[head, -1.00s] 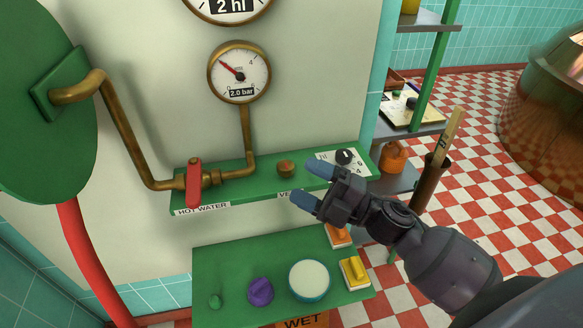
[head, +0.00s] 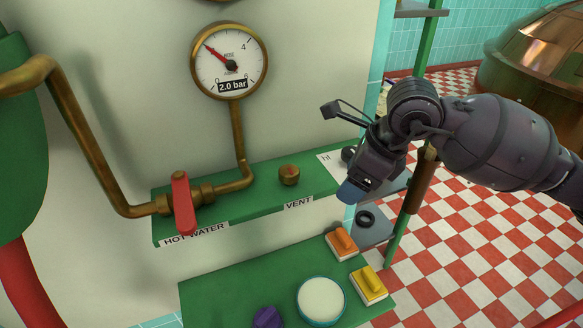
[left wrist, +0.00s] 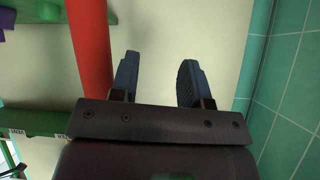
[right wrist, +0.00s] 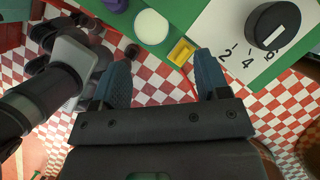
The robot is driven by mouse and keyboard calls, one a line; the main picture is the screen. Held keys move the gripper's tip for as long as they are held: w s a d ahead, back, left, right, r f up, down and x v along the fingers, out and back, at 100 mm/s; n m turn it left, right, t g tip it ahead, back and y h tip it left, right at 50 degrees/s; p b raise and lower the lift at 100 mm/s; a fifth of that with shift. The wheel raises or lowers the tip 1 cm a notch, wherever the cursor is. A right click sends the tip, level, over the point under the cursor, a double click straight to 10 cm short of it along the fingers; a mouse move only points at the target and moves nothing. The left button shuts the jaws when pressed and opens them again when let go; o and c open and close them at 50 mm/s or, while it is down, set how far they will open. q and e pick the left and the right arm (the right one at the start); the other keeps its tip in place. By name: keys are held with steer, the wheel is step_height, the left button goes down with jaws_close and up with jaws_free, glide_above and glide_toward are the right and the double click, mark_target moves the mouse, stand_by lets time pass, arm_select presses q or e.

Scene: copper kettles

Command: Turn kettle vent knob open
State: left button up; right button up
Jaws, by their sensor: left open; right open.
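The vent knob (head: 289,175) is a small brass knob on the green shelf (head: 325,183), above the label VENT. My right gripper (head: 352,188) is right of it in the head view, apart from it, in front of the shelf's right end. One blue fingertip shows there. In the right wrist view this gripper (right wrist: 162,80) is open and empty. A black dial (right wrist: 275,25) on a white numbered plate lies to the upper right there; it is mostly hidden in the head view (head: 348,153). My left gripper (left wrist: 159,77) is open and empty beside a red pipe (left wrist: 90,45).
A red-handled hot water valve (head: 182,203) stands left of the knob, below a pressure gauge (head: 229,61) reading 2.0 bar. Checkered floor is open at right.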

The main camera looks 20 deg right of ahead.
mark_target(290, 169)
steer(key=w+a, duration=0.4)
steer(key=w+a+b, duration=0.1)
steer(key=w+a, duration=0.3)
steer(key=shift+a, duration=0.3)
steer(key=shift+a+f, duration=0.1)
steer(key=shift+f, duration=0.3)
steer(key=shift+w+f, duration=0.1)
steer(key=shift+f, duration=0.1)
steer(key=shift+c, duration=0.2)
